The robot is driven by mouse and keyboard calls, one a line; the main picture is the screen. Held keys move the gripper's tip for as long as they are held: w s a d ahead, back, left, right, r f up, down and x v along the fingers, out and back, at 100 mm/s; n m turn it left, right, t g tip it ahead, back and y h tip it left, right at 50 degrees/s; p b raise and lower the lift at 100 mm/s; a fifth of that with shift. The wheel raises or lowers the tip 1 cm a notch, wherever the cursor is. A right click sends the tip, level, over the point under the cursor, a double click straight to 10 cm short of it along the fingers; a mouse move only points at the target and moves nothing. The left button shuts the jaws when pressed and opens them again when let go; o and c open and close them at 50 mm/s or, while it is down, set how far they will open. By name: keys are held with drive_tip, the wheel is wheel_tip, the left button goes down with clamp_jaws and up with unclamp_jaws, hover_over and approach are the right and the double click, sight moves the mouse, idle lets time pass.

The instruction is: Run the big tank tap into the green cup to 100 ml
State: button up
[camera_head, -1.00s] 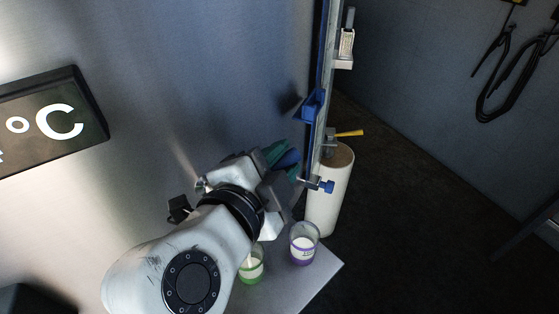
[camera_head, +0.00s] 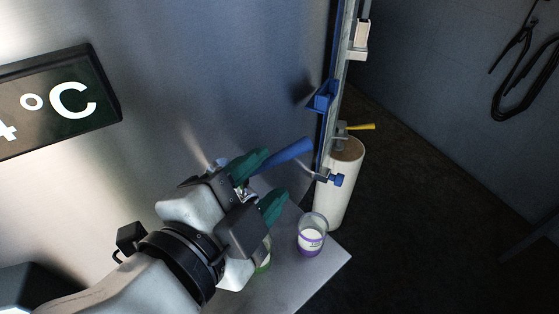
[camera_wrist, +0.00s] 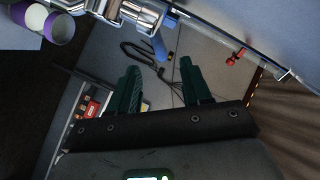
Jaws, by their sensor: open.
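The big tank (camera_head: 230,70) is a brushed metal wall. Its tap's blue lever (camera_head: 288,152) sticks out beside my gripper's upper finger in the head view; the tap body is mostly hidden there. In the wrist view the blue lever (camera_wrist: 160,45) and shiny metal tap (camera_wrist: 142,12) are at the top, just beyond the fingertips. My gripper (camera_head: 273,177) has teal fingers, spread open with nothing between them. The green cup (camera_head: 265,263) is almost fully hidden behind my gripper, with a bit of green showing; its level cannot be read.
A purple-banded cup (camera_head: 311,236) with white contents stands on the grey shelf (camera_head: 318,268), right of the green cup. A white cylinder (camera_head: 342,185), a yellow lever (camera_head: 361,126) and a rail with small blue-handled fittings (camera_head: 322,97) are to the right. Dark floor lies beyond.

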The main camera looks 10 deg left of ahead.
drive_tip(key=shift+v, duration=1.3)
idle(6.7)
